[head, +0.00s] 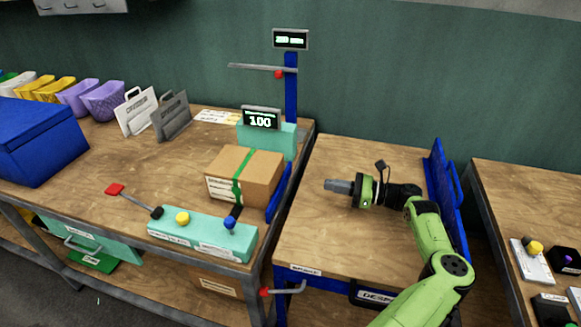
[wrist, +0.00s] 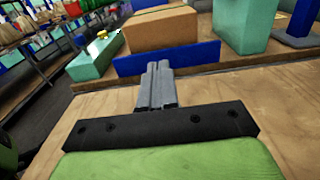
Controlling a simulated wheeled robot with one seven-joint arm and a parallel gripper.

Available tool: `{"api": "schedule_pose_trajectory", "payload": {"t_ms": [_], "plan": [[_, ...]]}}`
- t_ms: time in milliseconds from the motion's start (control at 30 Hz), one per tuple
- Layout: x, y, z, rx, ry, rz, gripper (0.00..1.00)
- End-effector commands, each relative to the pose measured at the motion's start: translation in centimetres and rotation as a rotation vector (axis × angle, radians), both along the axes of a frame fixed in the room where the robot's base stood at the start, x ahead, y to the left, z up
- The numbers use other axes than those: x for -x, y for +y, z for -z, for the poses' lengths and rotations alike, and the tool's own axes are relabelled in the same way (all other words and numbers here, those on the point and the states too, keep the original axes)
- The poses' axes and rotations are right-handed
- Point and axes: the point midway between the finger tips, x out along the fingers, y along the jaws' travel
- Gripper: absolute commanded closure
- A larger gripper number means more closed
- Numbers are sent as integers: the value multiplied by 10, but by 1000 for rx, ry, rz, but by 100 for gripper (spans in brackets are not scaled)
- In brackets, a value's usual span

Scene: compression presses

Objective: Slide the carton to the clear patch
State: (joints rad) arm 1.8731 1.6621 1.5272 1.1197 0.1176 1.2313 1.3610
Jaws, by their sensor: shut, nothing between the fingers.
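The carton (head: 244,175) is a brown box with a green strap and a white label. It sits near the right end of the left bench, in front of the teal unit whose display reads 100. It also shows at the top of the wrist view (wrist: 163,30). My gripper (head: 328,185) is over the right-hand table, to the right of the carton and apart from it. Its fingers (wrist: 157,80) are shut with nothing between them and point toward the carton. A low blue plate (head: 279,193) stands between the gripper and the carton. I cannot tell which area is the clear patch.
A teal control box (head: 203,235) with a yellow button, a blue knob and a red-tipped lever lies in front of the carton. A blue post (head: 291,90) with a display stands behind. A blue rail (head: 447,190) edges the right-hand table. The left bench's middle is bare.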

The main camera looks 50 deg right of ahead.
Motion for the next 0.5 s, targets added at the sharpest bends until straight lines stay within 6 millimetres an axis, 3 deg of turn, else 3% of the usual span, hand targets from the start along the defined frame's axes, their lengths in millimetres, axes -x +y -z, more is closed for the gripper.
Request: {"api": "schedule_pose_trajectory", "payload": {"t_ms": [167, 500], "plan": [[-10, 4, 1, -9, -6, 5, 100], [-76, 39, 3, -6, -5, 2, 100]]}}
